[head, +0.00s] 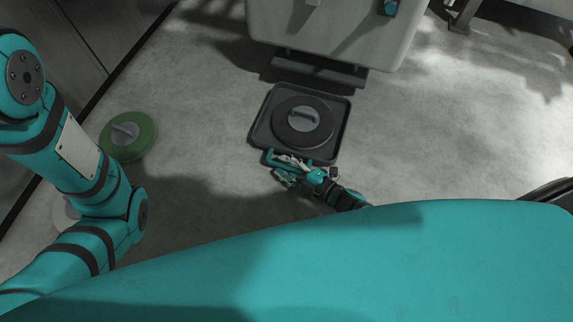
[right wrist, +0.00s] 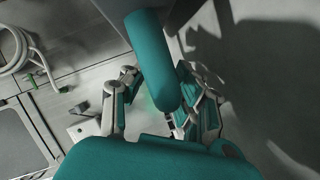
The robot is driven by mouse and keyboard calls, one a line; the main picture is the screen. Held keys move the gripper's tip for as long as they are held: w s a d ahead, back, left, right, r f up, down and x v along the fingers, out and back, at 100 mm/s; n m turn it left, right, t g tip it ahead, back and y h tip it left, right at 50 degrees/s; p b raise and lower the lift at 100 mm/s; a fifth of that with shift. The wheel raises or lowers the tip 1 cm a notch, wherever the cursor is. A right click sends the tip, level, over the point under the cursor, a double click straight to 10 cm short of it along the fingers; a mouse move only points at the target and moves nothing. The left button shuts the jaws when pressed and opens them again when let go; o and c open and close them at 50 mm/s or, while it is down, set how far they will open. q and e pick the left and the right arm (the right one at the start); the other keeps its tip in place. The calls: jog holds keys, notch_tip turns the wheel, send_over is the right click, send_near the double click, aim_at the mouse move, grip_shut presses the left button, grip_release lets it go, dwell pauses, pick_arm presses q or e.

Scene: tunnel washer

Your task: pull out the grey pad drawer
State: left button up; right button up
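The grey pad drawer (head: 259,133) is a square dark tray standing out from under the pale machine, low over the floor. A round dark grey pad (head: 300,121) with a light handle lies in it. The drawer's teal handle (head: 269,155) runs along its near edge. My right gripper (head: 290,170) is at this handle. In the right wrist view the teal bar of the handle (right wrist: 150,50) lies between the gripper's fingers (right wrist: 160,95), which seem to close on both its sides; the contact itself is partly hidden. My left arm shows at the left, but its gripper is out of view.
The pale machine body (head: 335,30) stands beyond the drawer. A green round pad (head: 128,146) with a grey handle lies on the floor at left, near the dark wall. A pale round thing (head: 64,213) is partly behind my left arm. Floor right of the drawer is clear.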

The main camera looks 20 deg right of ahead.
jog(key=shift+o, duration=0.5)
jog(key=v, duration=1.2)
